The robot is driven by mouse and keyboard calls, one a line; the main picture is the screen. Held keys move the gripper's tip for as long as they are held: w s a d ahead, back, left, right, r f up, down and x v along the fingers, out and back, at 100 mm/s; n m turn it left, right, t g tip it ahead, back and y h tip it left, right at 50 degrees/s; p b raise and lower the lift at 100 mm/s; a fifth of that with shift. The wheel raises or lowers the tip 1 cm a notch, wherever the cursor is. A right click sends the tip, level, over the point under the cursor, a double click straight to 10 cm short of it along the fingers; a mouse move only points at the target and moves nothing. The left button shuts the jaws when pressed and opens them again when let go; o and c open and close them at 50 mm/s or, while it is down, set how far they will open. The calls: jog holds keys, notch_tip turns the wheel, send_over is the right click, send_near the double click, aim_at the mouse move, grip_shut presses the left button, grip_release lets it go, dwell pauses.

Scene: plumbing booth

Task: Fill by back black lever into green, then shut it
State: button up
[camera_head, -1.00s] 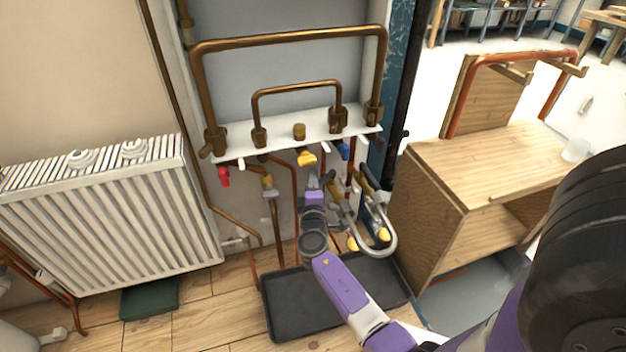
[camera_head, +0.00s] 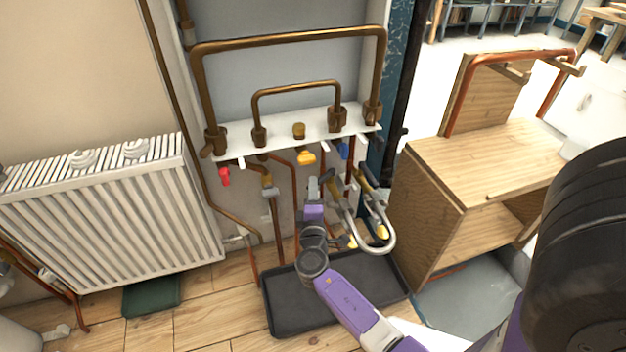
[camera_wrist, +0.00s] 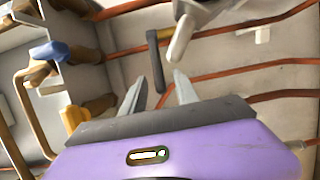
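My gripper (camera_head: 318,186) is low in front of the pipe panel, beside the grey looped hose (camera_head: 388,240). In the wrist view, my gripper (camera_wrist: 158,92) has its two fingers apart with nothing between the tips. A black lever (camera_wrist: 155,62) hangs just beyond the fingertips, between them in the picture; I see no contact. A pale rounded handle (camera_wrist: 181,38) is close to its right. A yellow-and-black valve part (camera_head: 364,176) stands by the hose's upper end. I cannot make out a gauge face or a green zone in either view.
A white shelf (camera_head: 285,135) carries copper pipes, with red (camera_head: 224,176), yellow (camera_head: 306,158) and blue (camera_head: 343,151) handles below. A black tray (camera_head: 285,312) lies on the floor. A wooden cabinet (camera_head: 430,220) stands close on the right, a white radiator (camera_head: 105,220) on the left.

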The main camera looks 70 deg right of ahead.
jog(key=v, duration=0.2)
jog(key=shift+s+a, duration=0.1)
jog(key=shift+a, duration=0.15)
dwell(0.5)
